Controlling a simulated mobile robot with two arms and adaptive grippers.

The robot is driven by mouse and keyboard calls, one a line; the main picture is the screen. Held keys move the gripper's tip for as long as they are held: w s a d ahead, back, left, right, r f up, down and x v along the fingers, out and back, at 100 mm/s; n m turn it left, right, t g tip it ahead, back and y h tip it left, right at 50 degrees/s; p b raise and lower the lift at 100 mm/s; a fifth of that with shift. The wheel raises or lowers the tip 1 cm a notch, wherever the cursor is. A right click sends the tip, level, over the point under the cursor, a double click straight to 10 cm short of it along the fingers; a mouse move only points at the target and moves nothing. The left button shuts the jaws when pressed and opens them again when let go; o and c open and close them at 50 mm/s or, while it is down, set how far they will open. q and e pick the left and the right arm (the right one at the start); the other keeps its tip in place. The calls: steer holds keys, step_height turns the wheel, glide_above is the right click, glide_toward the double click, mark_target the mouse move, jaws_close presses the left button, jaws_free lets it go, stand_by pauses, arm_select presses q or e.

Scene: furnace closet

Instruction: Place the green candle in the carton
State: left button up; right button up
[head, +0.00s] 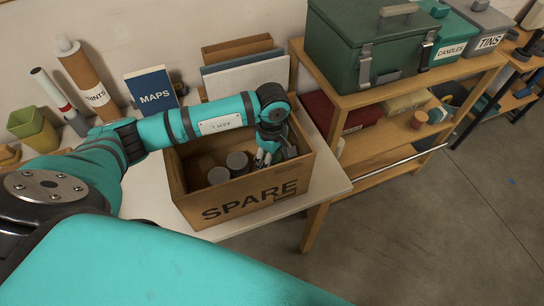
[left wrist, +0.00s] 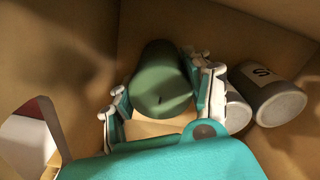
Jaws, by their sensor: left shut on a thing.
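The carton (head: 250,203), an open brown box marked SPARE, stands on a white table in the head view. My left gripper (head: 266,158) reaches down inside it, on the right side. In the left wrist view the left gripper (left wrist: 160,98) is shut on the green candle (left wrist: 158,75), with a finger on each side of it. The carton's brown walls surround them there. The candle cannot be made out in the head view. Whether it touches the carton floor I cannot tell. My right gripper is not in view.
A red-and-white object (left wrist: 35,132) is at left there. Behind are a MAPS book (head: 152,90), panels and a shelf (head: 375,95) with boxes.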

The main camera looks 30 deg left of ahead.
arm_select(q)
steer(key=o, duration=0.8)
steer(key=shift+f, duration=0.15)
steer(key=o, duration=0.5)
steer(key=shift+r, duration=0.5)
step_height(320, 180, up, 11)
steer(key=b, duration=0.3)
steer(key=shift+f, duration=0.2)
steer(key=shift+r, duration=0.4)
